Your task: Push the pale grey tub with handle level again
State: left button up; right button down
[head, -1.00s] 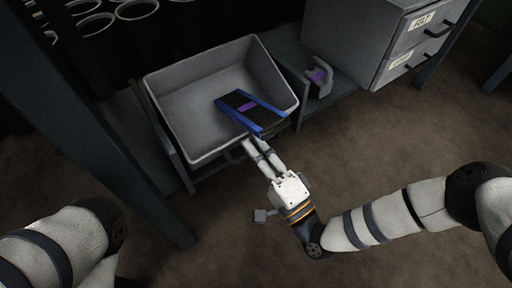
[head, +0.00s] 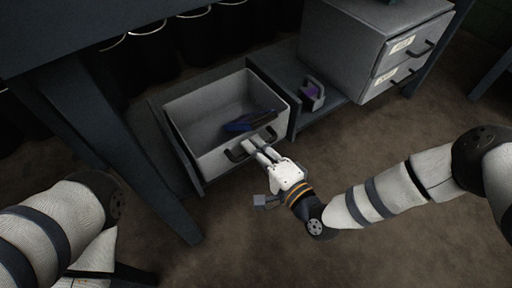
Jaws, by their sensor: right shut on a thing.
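The pale grey tub (head: 190,108) sits in a low dark frame at the centre left of the head view. It looks close to level, though I cannot judge this exactly. Its dark handle (head: 236,154) is on the front wall. My right gripper (head: 256,146) is at the front wall, with its fingers shut on the handle; the fingertips partly hide the grip. A dark blue and black object (head: 238,124) lies inside the tub near the front wall. My left arm shows at the lower left, but its gripper is out of view.
A small grey holder with a purple piece (head: 312,92) stands on the shelf right of the tub. A grey drawer cabinet (head: 345,50) stands beyond it. A dark table leg (head: 135,160) rises left of the tub. The brown floor in front is open.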

jog(key=c, duration=1.9)
grip_release()
jog(key=shift+w+r, duration=0.1)
jog(key=shift+c, duration=0.2)
jog(key=v, duration=1.2)
